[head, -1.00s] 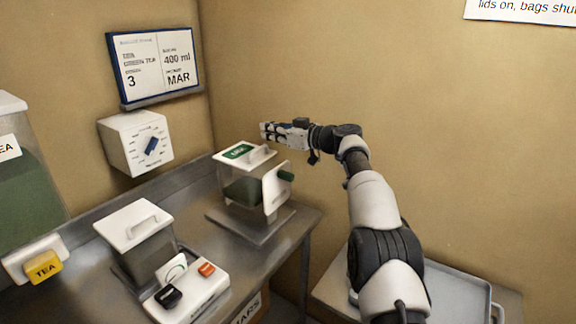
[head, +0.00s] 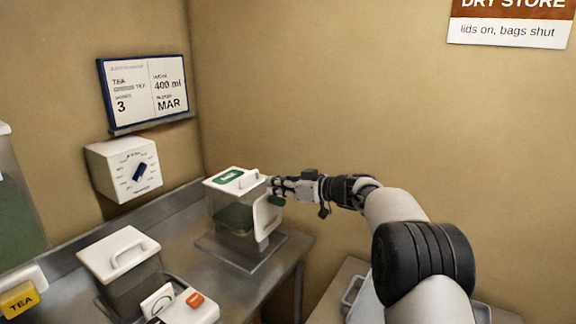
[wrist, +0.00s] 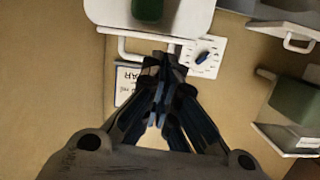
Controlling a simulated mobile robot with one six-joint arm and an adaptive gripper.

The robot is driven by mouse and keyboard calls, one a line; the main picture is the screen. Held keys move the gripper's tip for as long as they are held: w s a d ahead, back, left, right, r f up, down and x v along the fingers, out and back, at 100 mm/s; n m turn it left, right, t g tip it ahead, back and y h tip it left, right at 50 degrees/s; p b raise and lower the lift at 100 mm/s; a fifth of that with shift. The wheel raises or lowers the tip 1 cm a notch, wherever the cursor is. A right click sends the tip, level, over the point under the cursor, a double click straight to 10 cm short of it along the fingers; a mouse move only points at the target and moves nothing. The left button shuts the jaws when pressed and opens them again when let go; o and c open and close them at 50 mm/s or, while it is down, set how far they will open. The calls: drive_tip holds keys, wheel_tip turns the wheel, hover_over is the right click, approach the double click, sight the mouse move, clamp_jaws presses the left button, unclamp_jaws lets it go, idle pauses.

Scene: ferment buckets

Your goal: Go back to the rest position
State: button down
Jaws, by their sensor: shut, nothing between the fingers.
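My gripper (head: 275,188) is shut and empty. In the head view it points left, close beside the right side of a clear bucket (head: 232,217) with a white handled lid (head: 236,181) and green contents. The bucket's white front plate (head: 267,216) carries a green tap (head: 277,200) just below my fingers. I cannot tell whether they touch it. In the wrist view my shut fingers (wrist: 160,62) point toward a white plate (wrist: 180,18) with a green part (wrist: 147,10). My arm reaches in from the lower right.
A second lidded bucket (head: 133,284) stands at the front left, beside a white unit with an orange button (head: 195,299). A dial box (head: 124,167) and a notice board (head: 148,88) hang on the wall. Open wall space lies above my arm.

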drive_tip(key=s+d+r+m+g+h, duration=0.2)
drive_tip(key=s+d+h, duration=0.1)
drive_tip(key=s, duration=1)
drive_tip(key=s+d+r+m+g+h, duration=0.1)
drive_tip(key=s+d+r+m+h, duration=0.15)
drive_tip(key=s, duration=1.15)
drive_tip(key=s+d+f+m+h, duration=0.2)
drive_tip(key=s+d+f, duration=0.1)
drive_tip(key=s, duration=0.5)
drive_tip(key=s+d+f+m+h, duration=0.2)
drive_tip(key=s+d, duration=0.4)
drive_tip(key=s, duration=0.3)
drive_tip(key=s+d+f+m+h, duration=0.2)
drive_tip(key=s+d+f+h, duration=0.2)
drive_tip(key=s, duration=0.4)
drive_tip(key=shift+s+d+f+m, duration=0.2)
drive_tip(key=shift+d+f+m, duration=0.15)
drive_tip(key=shift+d+f, duration=0.35)
